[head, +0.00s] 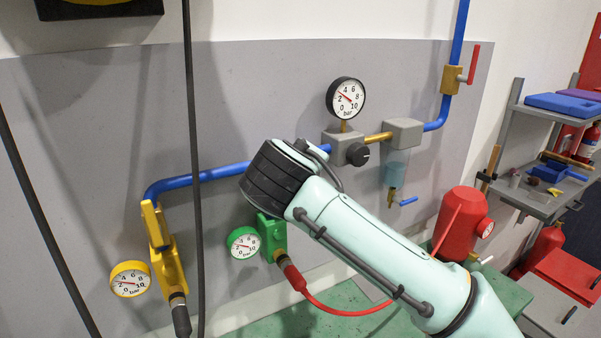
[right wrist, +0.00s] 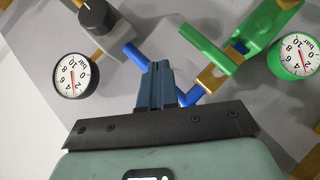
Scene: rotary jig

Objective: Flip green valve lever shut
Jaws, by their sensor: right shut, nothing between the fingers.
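The green valve (head: 270,236) is in the head view, partly hidden behind my right wrist. In the right wrist view its body (right wrist: 266,28) is at the upper right, and its green lever (right wrist: 207,49) runs at an angle across the line of the valve and its brass fitting. My right gripper's blue fingers (right wrist: 156,68) are shut and empty, left of the lever with a visible gap in the picture. The depth between them is hard to judge. In the head view my right arm hides these fingers. My left gripper is not in view.
A green gauge (head: 244,243) and a red hose (head: 340,309) adjoin the green valve. The yellow valve (head: 168,262) stands left. The blue pipe (head: 205,176) passes behind my wrist from the regulator with its black knob (head: 358,154). A red tank (head: 461,225) stands right.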

